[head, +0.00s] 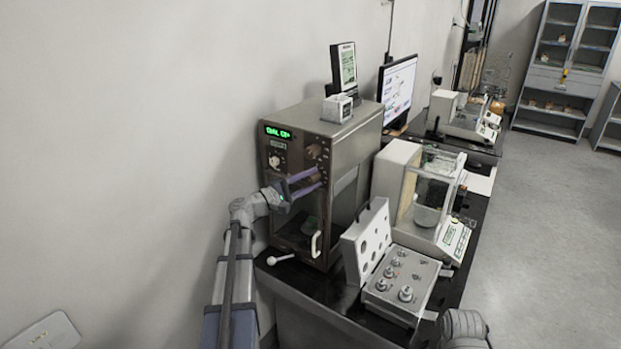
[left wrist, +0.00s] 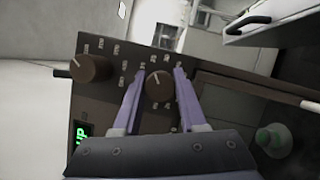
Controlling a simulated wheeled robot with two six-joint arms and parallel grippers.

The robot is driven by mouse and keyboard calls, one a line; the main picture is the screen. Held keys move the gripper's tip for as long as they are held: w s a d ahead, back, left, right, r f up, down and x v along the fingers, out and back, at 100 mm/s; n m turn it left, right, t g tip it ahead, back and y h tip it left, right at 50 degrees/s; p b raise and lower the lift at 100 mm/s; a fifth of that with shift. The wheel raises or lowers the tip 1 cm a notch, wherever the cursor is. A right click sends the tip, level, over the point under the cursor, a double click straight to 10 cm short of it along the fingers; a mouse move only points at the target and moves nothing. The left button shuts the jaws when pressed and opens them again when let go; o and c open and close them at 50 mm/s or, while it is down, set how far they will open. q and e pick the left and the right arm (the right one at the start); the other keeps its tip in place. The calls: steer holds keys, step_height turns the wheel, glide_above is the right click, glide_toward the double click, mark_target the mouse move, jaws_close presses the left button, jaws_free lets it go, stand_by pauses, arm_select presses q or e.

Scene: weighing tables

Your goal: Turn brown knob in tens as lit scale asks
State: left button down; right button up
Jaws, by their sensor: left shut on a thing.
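A brown-fronted cabinet (head: 300,215) stands on the dark table, with a lit green display (head: 278,132) at its top left. The display's full text is hard to read; it seems to end in "UP" in the left wrist view (left wrist: 82,134). A brown knob (left wrist: 159,88) with a pale pointer line sits between the two purple fingers of my left gripper (left wrist: 156,78), which is shut on it. Pale marks ring it, too small to read. A second brown knob (left wrist: 90,69) is apart from the fingers; it also shows in the head view (head: 314,151). My right gripper is out of view.
A white door handle (head: 316,244) sticks out low on the cabinet. A white-lidded case of weights (head: 400,285) and a glass-sided balance (head: 428,200) stand to the right. A small white block (head: 337,108) and an upright panel (head: 344,68) are on or behind the cabinet top.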

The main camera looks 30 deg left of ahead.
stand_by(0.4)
arm_select(q)
steer(key=shift+c, duration=2.3)
jaws_free()
steer(key=r+v, duration=0.1)
steer(key=v, duration=0.6)
steer(key=shift+s+a+f+b, duration=0.15)
steer(key=shift+s+f+b, duration=0.25)
steer(key=shift+f, duration=0.1)
